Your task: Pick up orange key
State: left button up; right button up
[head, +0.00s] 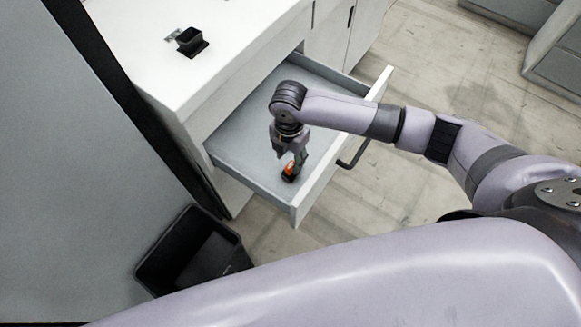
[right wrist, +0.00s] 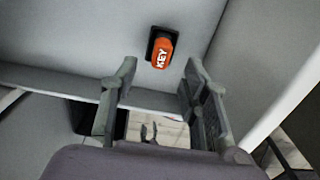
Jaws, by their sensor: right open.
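The orange key (head: 289,168) is a small orange block with a black part, inside the open drawer (head: 240,150) near its front. My right gripper (head: 292,153) points down into the drawer, right by the key. In the right wrist view its two fingers (right wrist: 161,68) are spread apart, with the key in line with the gap, just beyond the tips. Nothing is held. My left gripper is out of view.
The drawer's front panel (head: 340,150) has a dark handle (head: 353,155). A black bin (head: 165,258) stands on the floor at lower left. A small black holder (head: 190,41) sits on the white countertop (head: 235,30). The rest of the drawer looks empty.

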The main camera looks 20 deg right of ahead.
aim_at(291, 165)
jog(key=shift+f, duration=0.6)
jog(key=f, duration=0.1)
jog(key=f+p, duration=0.1)
jog(key=f, duration=0.1)
jog(key=shift+w+d+f, duration=0.1)
jog(key=shift+d+f, duration=0.1)
jog(key=shift+f, duration=0.4)
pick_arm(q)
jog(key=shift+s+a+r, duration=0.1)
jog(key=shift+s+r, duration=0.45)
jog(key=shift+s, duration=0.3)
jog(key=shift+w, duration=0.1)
pick_arm(e)
jog(key=shift+c, duration=0.2)
jog(key=c, duration=0.4)
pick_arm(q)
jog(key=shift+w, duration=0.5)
pick_arm(e)
grip_shut()
